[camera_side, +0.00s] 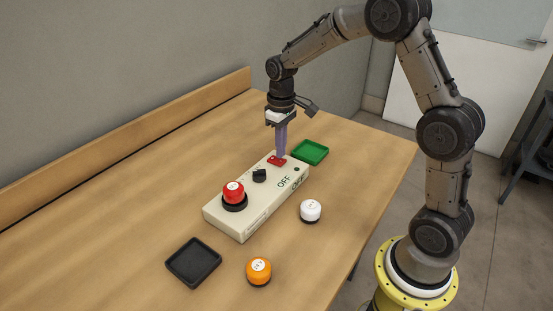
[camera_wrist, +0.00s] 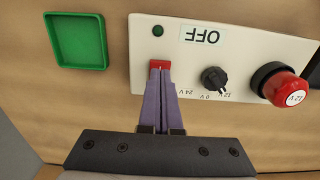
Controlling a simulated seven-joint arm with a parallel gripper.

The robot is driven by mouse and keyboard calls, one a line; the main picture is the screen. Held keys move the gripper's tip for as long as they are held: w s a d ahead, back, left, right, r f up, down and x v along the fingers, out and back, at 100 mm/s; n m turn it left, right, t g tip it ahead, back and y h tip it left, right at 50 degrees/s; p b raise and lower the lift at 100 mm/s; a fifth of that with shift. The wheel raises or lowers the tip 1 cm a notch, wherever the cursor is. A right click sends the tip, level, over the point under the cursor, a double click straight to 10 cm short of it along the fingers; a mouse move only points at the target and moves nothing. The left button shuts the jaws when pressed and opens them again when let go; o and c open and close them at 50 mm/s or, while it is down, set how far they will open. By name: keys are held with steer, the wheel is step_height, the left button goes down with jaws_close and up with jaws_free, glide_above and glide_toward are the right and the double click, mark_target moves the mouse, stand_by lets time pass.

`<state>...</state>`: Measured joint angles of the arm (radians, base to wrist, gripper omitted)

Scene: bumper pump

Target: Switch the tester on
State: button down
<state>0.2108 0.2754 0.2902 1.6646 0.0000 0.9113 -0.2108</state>
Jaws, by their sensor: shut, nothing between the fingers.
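The tester (camera_side: 238,222) is a long cream box on the table, and it also shows in the wrist view (camera_wrist: 185,88). It reads OFF (camera_wrist: 207,35). On its top are a red switch (camera_side: 276,160), a black knob (camera_side: 259,175) and a red bumper button (camera_side: 234,193) marked 12V on a black base. A small dark green lamp (camera_wrist: 158,31) sits near the end. My gripper (camera_side: 281,156) is shut and empty, pointing down with its purple fingertips at the red switch. In the wrist view the tips overlap part of the red switch (camera_wrist: 159,65); I cannot tell whether they touch it.
A green tray (camera_side: 310,152) lies beyond the tester. A white bumper (camera_side: 311,210) stands to its right, and an orange bumper (camera_side: 259,271) and a black tray (camera_side: 193,262) lie in front. A wooden ledge (camera_side: 120,129) runs along the wall. The table's left part is clear.

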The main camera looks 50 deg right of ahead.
steer(key=shift+f, duration=0.9)
stand_by(0.6)
steer(key=shift+r, duration=3.5)
steer(key=shift+a+r, duration=0.1)
step_height(320, 180, up, 7)
steer(key=t, duration=0.2)
glide_above(280, 161)
steer(key=s+a, duration=0.2)
steer(key=a, duration=0.1)
steer(key=s+a+r+n+t, duration=0.1)
steer(key=s+a+r+t, duration=0.15)
steer(key=s+r, duration=0.5)
steer(key=s+a+f, duration=0.1)
steer(key=s+f, duration=0.2)
steer(key=s, duration=0.4)
steer(key=s+a+f+m+t, duration=0.1)
steer(key=s+f, duration=0.3)
steer(key=s, duration=0.4)
steer(key=shift+s+a, duration=0.2)
steer(key=shift+a, duration=0.4)
